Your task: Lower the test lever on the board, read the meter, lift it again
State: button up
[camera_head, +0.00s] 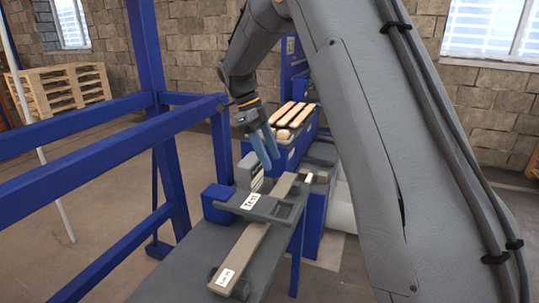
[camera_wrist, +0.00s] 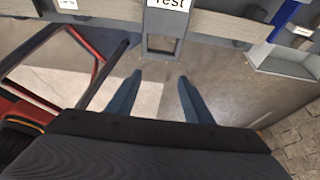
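The board (camera_head: 213,245) is a dark grey slab below my gripper in the head view. A grey bracket with a white "Test" label (camera_head: 250,201) sits across a long beige bar on it. The label's lower part also shows at the top edge of the wrist view (camera_wrist: 168,3), above a square frame (camera_wrist: 161,42). I cannot tell which part is the lever. No meter reading can be made out. My gripper (camera_head: 270,163) points down beyond the bracket, its blue fingers apart. In the wrist view my gripper (camera_wrist: 158,77) is open with nothing between the fingers.
Blue gantry rails (camera_head: 110,150) stand left of the board. A blue stand with wooden slats (camera_head: 293,114) is behind my gripper. A grey ribbed block (camera_head: 247,170) sits beside the bracket. Wooden pallets (camera_head: 60,88) are at the back left. The wrist view shows bare floor below the fingers.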

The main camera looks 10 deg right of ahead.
jog(key=o, duration=1.3)
jog(key=shift+c, duration=0.2)
jog(key=b+v, duration=0.2)
jog(key=v, duration=0.5)
jog(key=shift+r, duration=0.4)
